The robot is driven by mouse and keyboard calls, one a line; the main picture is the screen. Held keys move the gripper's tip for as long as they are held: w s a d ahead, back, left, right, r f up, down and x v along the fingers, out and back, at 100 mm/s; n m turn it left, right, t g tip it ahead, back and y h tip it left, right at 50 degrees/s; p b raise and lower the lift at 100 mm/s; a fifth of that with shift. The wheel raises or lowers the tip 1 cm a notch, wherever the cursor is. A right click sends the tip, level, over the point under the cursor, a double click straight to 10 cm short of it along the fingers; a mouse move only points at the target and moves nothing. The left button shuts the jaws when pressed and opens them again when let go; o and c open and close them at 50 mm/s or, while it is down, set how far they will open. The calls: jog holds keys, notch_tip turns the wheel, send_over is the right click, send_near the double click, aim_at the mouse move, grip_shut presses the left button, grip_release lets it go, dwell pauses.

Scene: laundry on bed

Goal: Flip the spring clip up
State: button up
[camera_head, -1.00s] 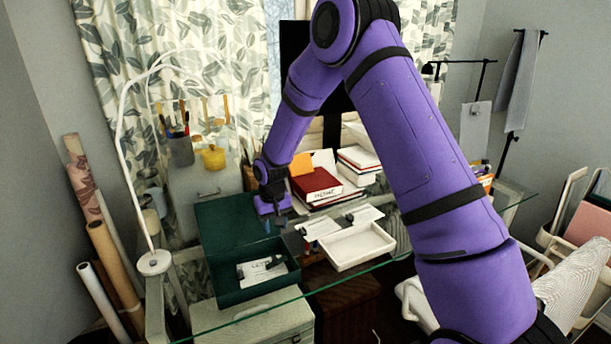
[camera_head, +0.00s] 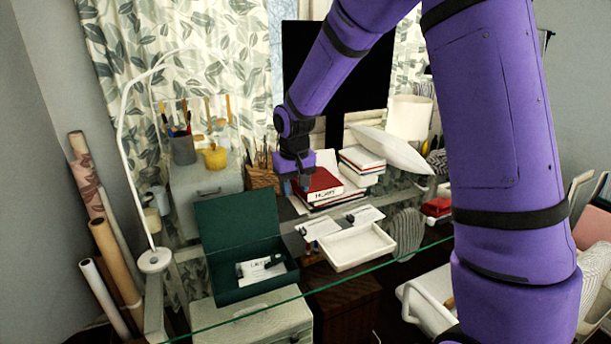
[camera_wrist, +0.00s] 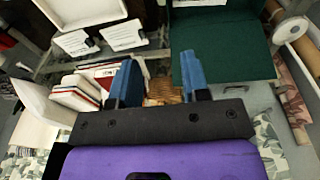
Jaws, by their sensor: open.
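Small black clips grip the edges of two white paper stacks on the glass desk, a left clip (camera_head: 303,230) and a right clip (camera_head: 350,218). They also show in the wrist view, as one clip (camera_wrist: 91,43) and another clip (camera_wrist: 142,34). A dark clip-like item (camera_head: 274,261) lies on a white labelled card in the open green box (camera_head: 232,297). My gripper (camera_head: 302,184) is above the desk by the red book, apart from all of these. In the wrist view my gripper (camera_wrist: 160,82) has its blue fingers spread, with nothing between them.
A white tray (camera_head: 358,264) lies in front of the papers. The red book (camera_head: 322,184) and stacked books (camera_head: 362,166) stand behind. A thin white lamp (camera_head: 152,262) stands left of the green box, whose lid stands up at its back.

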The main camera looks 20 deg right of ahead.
jog(key=shift+s+d+r, duration=0.3)
jog(key=shift+s+r, duration=0.4)
jog(key=shift+r, duration=0.25)
jog(key=shift+s+d+r, duration=0.3)
jog(key=shift+s+r, duration=0.35)
jog(key=shift+r, duration=0.25)
jog(key=shift+r, duration=0.1)
